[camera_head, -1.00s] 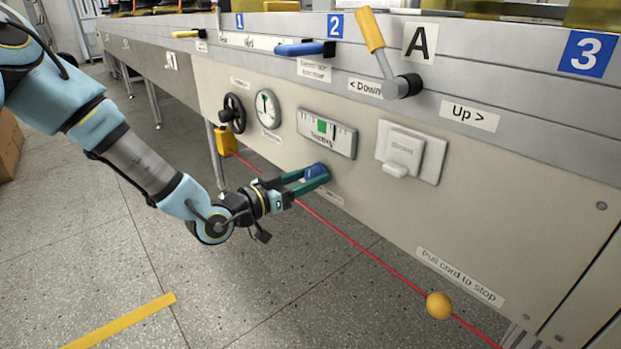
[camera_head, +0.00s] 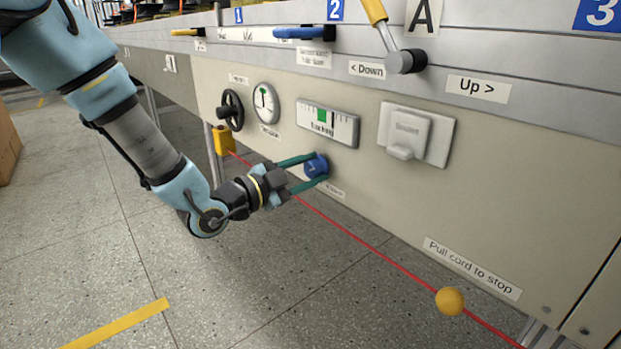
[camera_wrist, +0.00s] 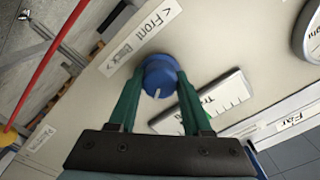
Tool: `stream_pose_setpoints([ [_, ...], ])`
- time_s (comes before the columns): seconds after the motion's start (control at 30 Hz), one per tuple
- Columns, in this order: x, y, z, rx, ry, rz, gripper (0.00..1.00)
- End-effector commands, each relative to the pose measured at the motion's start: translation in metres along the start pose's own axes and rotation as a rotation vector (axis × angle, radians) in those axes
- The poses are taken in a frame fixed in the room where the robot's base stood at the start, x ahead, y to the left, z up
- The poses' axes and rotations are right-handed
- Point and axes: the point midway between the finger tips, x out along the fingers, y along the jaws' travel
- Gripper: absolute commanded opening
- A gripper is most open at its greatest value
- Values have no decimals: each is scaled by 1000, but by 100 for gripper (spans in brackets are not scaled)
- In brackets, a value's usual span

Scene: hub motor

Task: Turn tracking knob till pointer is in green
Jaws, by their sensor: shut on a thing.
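The blue tracking knob (camera_head: 316,166) sits on the beige panel below the tracking gauge (camera_head: 345,128). My gripper (camera_head: 317,167) is shut on the knob, one green finger on each side. In the wrist view the knob (camera_wrist: 158,72) lies between the fingertips of my gripper (camera_wrist: 160,80), and a white mark shows on its face. The gauge has a green zone (camera_head: 322,115) near the middle of its scale. A thin dark pointer (camera_head: 333,119) appears just right of the green. In the wrist view a finger partly covers the gauge (camera_wrist: 228,93).
A red cord (camera_head: 375,252) with a yellow ball (camera_head: 450,301) runs below the knob. A black handwheel (camera_head: 232,110) and round dial (camera_head: 265,103) are to the left. A white switch (camera_head: 408,135) is to the right, with a yellow-handled lever (camera_head: 388,35) above.

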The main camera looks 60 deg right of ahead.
Motion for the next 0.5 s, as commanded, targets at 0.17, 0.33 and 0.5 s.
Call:
stream_pose_setpoints([
  [0.17, 0, 2, 2, 89, -1, 1, 0],
  [0.33, 0, 2, 1, 137, -1, 1, 0],
  [0.5, 0, 1, 1, 156, -1, 2, 0],
])
